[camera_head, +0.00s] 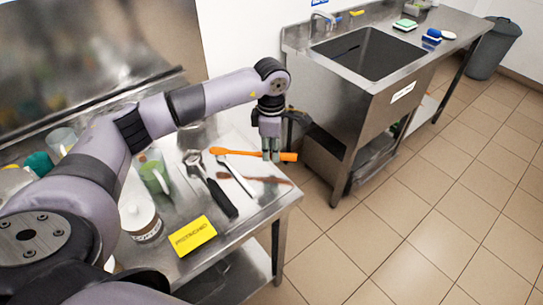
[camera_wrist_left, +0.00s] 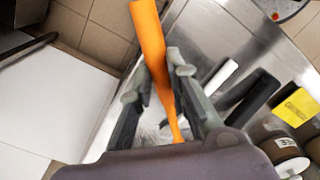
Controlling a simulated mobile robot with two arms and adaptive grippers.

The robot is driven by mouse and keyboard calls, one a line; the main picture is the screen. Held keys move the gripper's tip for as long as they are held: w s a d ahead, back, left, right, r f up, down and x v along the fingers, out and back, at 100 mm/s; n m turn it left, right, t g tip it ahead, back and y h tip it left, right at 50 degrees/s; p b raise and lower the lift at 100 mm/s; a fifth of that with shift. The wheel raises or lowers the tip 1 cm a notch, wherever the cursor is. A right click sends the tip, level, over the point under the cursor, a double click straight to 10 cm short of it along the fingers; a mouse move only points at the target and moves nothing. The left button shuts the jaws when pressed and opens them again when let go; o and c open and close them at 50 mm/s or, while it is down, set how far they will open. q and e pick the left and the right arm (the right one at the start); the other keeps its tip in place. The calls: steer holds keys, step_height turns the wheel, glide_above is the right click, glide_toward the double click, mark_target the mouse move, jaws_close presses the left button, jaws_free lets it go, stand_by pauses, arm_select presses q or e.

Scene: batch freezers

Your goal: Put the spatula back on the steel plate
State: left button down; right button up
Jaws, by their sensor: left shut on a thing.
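The orange spatula (camera_head: 232,152) is held roughly level above the right back part of the steel table. My left gripper (camera_head: 271,155) is shut on its handle and points down. In the left wrist view the orange handle (camera_wrist_left: 150,45) runs between the two fingers (camera_wrist_left: 170,95), and its thin far part reaches toward the palm. A reddish reflection shows on the steel surface (camera_head: 250,208) below the spatula, with a gap between. I cannot tell a separate steel plate from the shiny tabletop. My right gripper is not in view.
A black-handled tool (camera_head: 217,194) and a white-handled tool (camera_head: 237,177) lie beside the spatula. A steel sink (camera_head: 370,52) stands behind to the right.

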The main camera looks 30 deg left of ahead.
arm_select(q)
step_height(320, 180, down, 3)
steer(key=shift+r+p, duration=0.15)
steer(key=shift+p, duration=0.15)
steer(key=shift+f, duration=0.45)
steer(key=c, duration=1.9)
jaws_free()
steer(key=o, duration=0.4)
steer(key=shift+c, duration=0.2)
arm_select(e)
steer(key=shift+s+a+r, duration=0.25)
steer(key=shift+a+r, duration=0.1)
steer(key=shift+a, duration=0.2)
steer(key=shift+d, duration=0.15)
